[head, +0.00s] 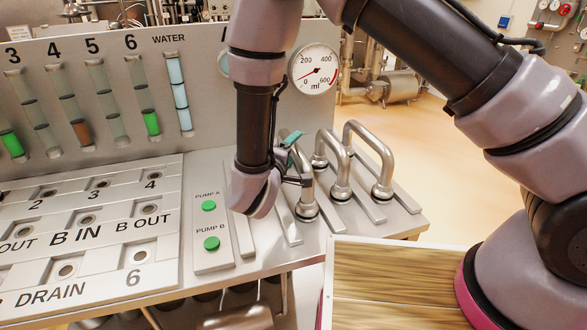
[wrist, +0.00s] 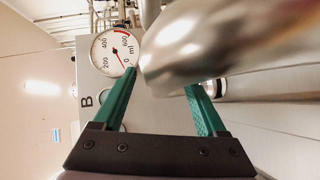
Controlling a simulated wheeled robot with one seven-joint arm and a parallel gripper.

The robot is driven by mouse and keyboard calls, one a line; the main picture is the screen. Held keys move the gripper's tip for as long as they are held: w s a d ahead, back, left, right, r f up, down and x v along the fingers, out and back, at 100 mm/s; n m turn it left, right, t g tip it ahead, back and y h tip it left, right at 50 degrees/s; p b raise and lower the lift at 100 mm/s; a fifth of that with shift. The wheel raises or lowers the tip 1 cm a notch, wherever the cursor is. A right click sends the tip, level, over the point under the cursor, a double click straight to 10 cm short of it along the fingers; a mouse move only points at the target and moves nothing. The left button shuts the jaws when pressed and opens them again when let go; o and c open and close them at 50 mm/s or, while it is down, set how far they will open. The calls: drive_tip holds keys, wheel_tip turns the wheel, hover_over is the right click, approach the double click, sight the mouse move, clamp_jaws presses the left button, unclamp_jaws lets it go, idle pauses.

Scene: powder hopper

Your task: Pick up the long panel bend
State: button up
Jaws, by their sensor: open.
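Several shiny metal U-shaped panel bends stand in a row at the right end of the steel bench. The rightmost bend (head: 378,133) looks tall and wide, and another bend (head: 341,165) stands left of it. A third bend (head: 307,192) is the nearest to my gripper (head: 295,164), which partly covers it. I cannot tell for certain which is the long one. My gripper's green fingers are open at this third bend. In the wrist view a blurred, close metal tube (wrist: 195,45) crosses at the tips of my open gripper (wrist: 162,84); contact is unclear.
A numbered port panel (head: 90,235) lies at left, beside the green pump buttons (head: 209,206). A dial gauge (head: 314,70) is on the upright board behind. A wooden surface (head: 395,285) is at the front right. Open floor (head: 450,160) lies beyond the bench's right edge.

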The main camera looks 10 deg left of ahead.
drive_tip(key=shift+w, duration=0.1)
drive_tip(key=shift+c, duration=0.3)
clamp_jaws()
idle(1.1)
